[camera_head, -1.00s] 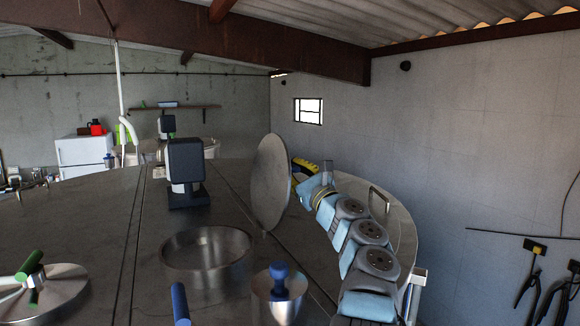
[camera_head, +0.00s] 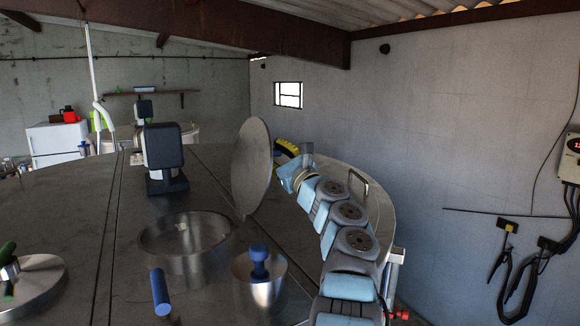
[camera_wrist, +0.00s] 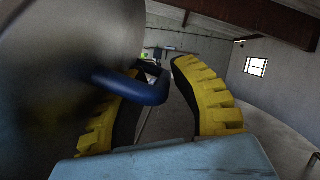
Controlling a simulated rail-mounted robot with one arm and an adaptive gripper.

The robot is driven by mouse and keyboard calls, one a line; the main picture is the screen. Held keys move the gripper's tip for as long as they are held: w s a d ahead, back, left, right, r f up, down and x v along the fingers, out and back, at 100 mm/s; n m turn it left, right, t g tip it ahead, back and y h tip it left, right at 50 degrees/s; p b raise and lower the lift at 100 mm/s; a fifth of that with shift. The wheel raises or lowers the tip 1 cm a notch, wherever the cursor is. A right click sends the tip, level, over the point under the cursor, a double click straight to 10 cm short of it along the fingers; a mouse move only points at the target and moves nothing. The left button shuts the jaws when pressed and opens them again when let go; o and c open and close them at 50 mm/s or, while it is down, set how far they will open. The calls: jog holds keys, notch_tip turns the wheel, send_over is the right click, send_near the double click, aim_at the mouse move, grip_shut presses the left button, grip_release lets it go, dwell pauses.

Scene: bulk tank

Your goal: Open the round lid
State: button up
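The round lid (camera_head: 251,165) is a grey metal disc standing upright beside the round opening (camera_head: 187,240) in the tank top, seen in the head view. The opening is uncovered. In the wrist view the lid (camera_wrist: 60,70) fills the left side, and a blue handle (camera_wrist: 140,88) sticks out from its face. My gripper (camera_wrist: 165,75), with yellow ridged fingers, is behind the lid. The fingers are apart, with the handle reaching across the left finger into the gap; I cannot tell whether they touch it. In the head view the lid partly hides the gripper (camera_head: 287,150).
A steel fitting with a blue knob (camera_head: 259,264) and a blue bar (camera_head: 160,292) stand near the opening. A dark boxed device (camera_head: 163,148) stands behind it. Another round lid with a green handle (camera_head: 28,280) is at left. A metal handle (camera_head: 358,182) rises right of my arm.

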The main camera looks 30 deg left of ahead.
jog(key=shift+s+d+f, duration=0.1)
jog(key=shift+d+f, duration=0.2)
jog(key=shift+d, duration=0.05)
jog(key=shift+v, duration=1.05)
jog(key=v, duration=0.8)
jog(key=shift+s+d, duration=0.2)
jog(key=shift+d, duration=0.2)
jog(key=shift+r, duration=0.15)
